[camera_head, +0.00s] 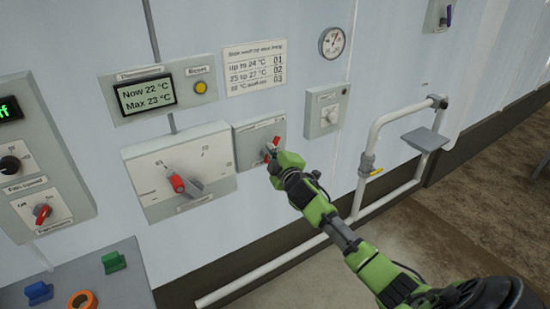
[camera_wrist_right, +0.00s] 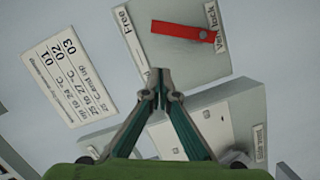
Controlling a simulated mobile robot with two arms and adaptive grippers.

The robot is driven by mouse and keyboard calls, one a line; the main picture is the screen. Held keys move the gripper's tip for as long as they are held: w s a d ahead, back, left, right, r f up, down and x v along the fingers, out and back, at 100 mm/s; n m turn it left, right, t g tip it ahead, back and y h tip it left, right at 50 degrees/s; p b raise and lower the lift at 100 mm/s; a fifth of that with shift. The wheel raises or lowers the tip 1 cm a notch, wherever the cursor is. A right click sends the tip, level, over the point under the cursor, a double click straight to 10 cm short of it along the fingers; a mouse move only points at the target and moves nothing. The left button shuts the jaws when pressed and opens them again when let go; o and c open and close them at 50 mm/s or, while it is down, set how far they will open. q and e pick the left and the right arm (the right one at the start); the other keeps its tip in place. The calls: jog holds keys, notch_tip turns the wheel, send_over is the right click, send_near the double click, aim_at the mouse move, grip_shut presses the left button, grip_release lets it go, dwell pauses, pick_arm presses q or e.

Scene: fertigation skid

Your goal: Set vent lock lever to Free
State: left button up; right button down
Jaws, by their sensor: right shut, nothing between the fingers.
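The vent lock lever is a red bar (camera_wrist_right: 183,31) on a square grey plate (camera_wrist_right: 170,58) in the right wrist view. A dark pivot dot shows near its right end, and its other end points left, toward the edge labelled Free. The "Vent lock" label is by the right end. In the head view the plate (camera_head: 246,147) is on the wall, with the red lever (camera_head: 274,143) partly hidden by my right gripper (camera_head: 270,160). In the wrist view my right gripper (camera_wrist_right: 158,82) is shut and empty, its tips at the plate's lower edge, apart from the lever. My left gripper is out of view.
A larger panel with a red-tipped lever (camera_head: 178,184) is left of the plate. A small switch box (camera_head: 327,109) is to the right, beside a white pipe (camera_head: 372,150) with a yellow valve handle. A printed temperature card (camera_head: 254,67) hangs above.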

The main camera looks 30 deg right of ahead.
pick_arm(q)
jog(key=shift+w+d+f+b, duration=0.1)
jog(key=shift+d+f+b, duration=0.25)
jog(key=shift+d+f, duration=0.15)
pick_arm(e)
jog(key=v, duration=0.5)
jog(key=shift+w+a+r, duration=0.15)
jog(key=shift+a+r, duration=0.05)
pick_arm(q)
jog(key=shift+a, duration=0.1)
pick_arm(e)
jog(key=shift+a, duration=0.1)
